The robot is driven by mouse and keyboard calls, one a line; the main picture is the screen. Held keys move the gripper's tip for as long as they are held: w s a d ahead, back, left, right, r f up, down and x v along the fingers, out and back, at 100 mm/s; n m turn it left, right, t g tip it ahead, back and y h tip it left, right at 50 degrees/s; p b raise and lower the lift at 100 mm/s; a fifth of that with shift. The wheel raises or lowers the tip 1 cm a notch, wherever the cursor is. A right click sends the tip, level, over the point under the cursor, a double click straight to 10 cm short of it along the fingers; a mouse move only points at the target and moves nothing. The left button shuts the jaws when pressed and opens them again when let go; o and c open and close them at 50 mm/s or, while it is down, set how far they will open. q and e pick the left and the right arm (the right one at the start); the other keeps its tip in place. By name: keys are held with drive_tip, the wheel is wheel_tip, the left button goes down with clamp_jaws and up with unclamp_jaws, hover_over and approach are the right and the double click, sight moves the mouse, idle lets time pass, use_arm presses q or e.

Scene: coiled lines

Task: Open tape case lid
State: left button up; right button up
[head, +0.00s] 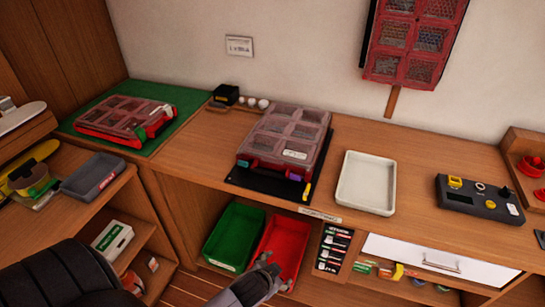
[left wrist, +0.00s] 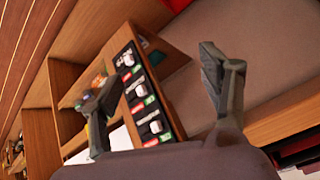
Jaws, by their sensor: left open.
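Two red cases with clear, compartmented lids lie on the worktop in the head view, both lids down. One case (head: 285,140) sits in the middle on a black mat (head: 237,180), with coloured latches and a white label at its front. The other case (head: 123,118) sits at the left on a green mat (head: 75,122). I cannot tell which is the tape case. My left gripper (head: 268,265) is low, in front of the red bin and below the worktop edge. In the left wrist view it (left wrist: 157,85) is open and empty. My right gripper is not in view.
A green bin (head: 232,238) and a red bin (head: 283,245) stand under the worktop. A black labelled panel (head: 334,249) is beside them. A white tray (head: 366,183) and a black control box (head: 480,205) are to the right. A red case hangs on the wall (head: 412,40).

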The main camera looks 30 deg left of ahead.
use_arm(q)
drive_tip(key=w+d+r+m+t+h, duration=0.15)
drive_tip(key=w+r+t, duration=0.25)
drive_tip(key=w+r, duration=0.55)
drive_tip(key=w+d+r+m+t+h, duration=0.1)
drive_tip(key=w+r+m+t, duration=0.35)
drive_tip(key=r, duration=0.85)
drive_tip(key=w+d+r+m+t+h, duration=0.1)
drive_tip(key=w+d+r+m+h, duration=0.2)
drive_tip(key=r, duration=0.4)
drive_tip(key=d+r+m+t+h, duration=0.1)
drive_tip(key=d+r+m+h, duration=0.3)
drive_tip(key=r+m+h, duration=0.15)
drive_tip(key=s+d+r+m+g+h, duration=0.1)
drive_tip(key=d+r+m+g+h, duration=0.3)
drive_tip(key=r+m+h, duration=0.15)
drive_tip(key=m+g+y, duration=1)
drive_tip(key=y, duration=0.7)
approach(272, 158)
drive_tip(key=shift+h, duration=0.25)
drive_tip(key=p+x, duration=0.1)
drive_tip(key=x, duration=0.1)
drive_tip(key=p+x, duration=0.1)
drive_tip(key=x, duration=0.2)
drive_tip(key=p+x, duration=0.2)
drive_tip(key=x, duration=0.1)
drive_tip(key=shift+a+f, duration=0.25)
drive_tip(key=shift+a, duration=0.05)
